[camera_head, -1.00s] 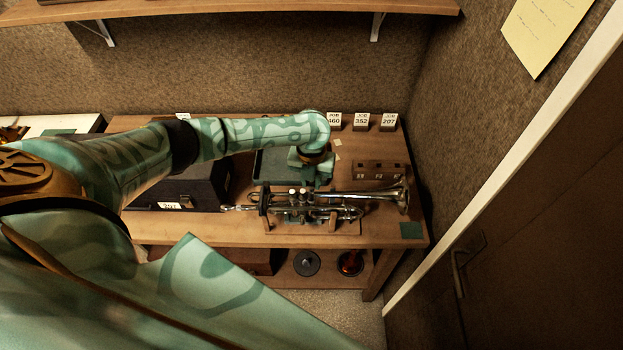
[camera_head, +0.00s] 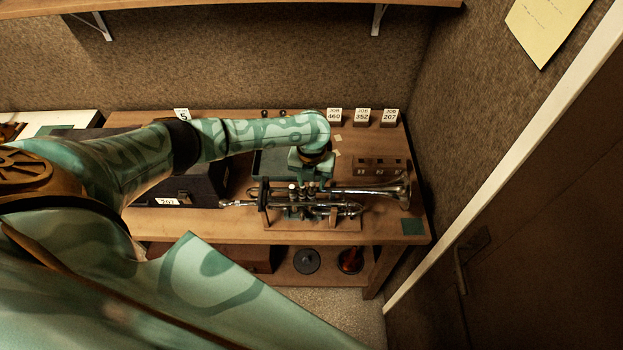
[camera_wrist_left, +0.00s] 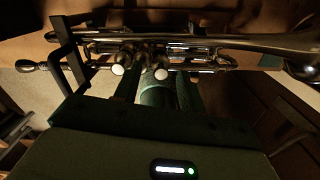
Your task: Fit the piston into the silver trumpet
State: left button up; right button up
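The silver trumpet (camera_head: 375,191) lies on its side along a wooden stand near the bench's front edge, bell to the right. In the left wrist view the trumpet (camera_wrist_left: 255,42) crosses the top, with pale round caps (camera_wrist_left: 118,69) around its valves. My left gripper (camera_head: 311,182) is at the far side of the valves, pointing down. In its wrist view the dark green fingers (camera_wrist_left: 158,92) reach up to the valve section. A pale shape shows between them, but I cannot tell whether it is the piston or whether they grip it. My right gripper is out of view.
A green tray (camera_head: 270,163) lies behind the trumpet. A wooden block with slots (camera_head: 380,167) stands to its right, and job cards (camera_head: 362,116) stand at the back. A dark case (camera_head: 195,187) fills the left. A green patch (camera_head: 412,228) lies at the front right corner.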

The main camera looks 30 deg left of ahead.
pick_arm(q)
jog(key=r+p, duration=0.1)
jog(key=r, duration=1.5)
jog(key=shift+s+r, duration=0.2)
jog(key=shift+d+f, duration=0.1)
jog(key=shift+d, duration=0.05)
